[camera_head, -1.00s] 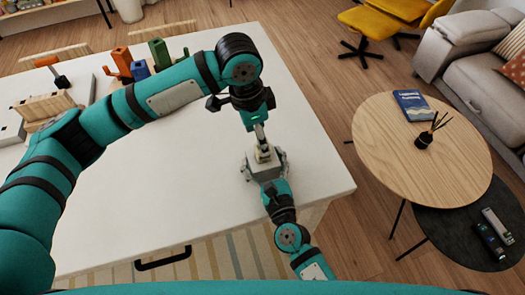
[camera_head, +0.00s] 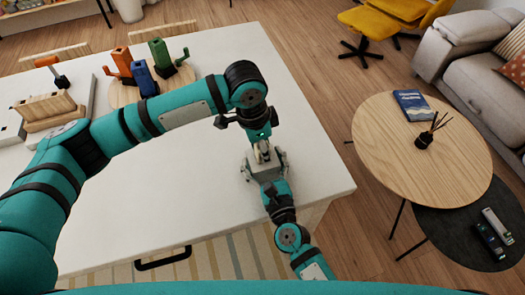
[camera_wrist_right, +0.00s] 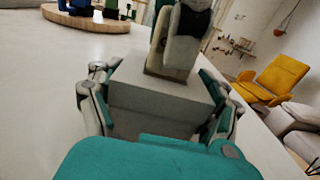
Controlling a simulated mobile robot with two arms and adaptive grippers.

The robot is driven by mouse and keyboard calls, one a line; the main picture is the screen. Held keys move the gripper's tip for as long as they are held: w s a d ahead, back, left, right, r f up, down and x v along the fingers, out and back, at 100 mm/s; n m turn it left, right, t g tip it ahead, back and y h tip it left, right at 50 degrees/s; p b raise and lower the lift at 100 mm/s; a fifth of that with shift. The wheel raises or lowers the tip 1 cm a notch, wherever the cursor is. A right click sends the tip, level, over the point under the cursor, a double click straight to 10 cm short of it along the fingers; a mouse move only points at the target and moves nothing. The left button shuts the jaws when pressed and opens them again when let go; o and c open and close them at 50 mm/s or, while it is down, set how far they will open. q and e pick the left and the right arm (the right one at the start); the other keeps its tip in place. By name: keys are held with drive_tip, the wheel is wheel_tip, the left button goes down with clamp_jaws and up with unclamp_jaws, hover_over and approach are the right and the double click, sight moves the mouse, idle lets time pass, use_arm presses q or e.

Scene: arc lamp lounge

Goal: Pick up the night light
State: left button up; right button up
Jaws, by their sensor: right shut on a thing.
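My right gripper (camera_head: 264,174) is shut on a pale grey block with a beige upright part on top, seemingly the night light (camera_head: 265,166). It holds the block over the near right part of the white table. In the right wrist view the grey block (camera_wrist_right: 160,103) sits between the right fingers. My left gripper (camera_head: 262,151) points down from above at the beige part. In the right wrist view its fingers (camera_wrist_right: 180,40) are right at that part and hide much of it. Whether they touch or grip it I cannot tell.
The white table (camera_head: 190,205) is clear at the front. A round wooden board (camera_head: 122,98) with orange, blue and green holders stands at the back left. A round side table (camera_head: 380,150) and a sofa (camera_head: 480,75) stand on the right.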

use_arm(q)
clamp_jaws()
drive_tip(key=shift+r, duration=0.1)
wheel_tip(320, 180, up, 10)
drive_tip(key=shift+f, duration=0.1)
idle(0.4)
use_arm(e)
drive_tip(key=o, duration=1.5)
drive_tip(key=shift+c, duration=0.2)
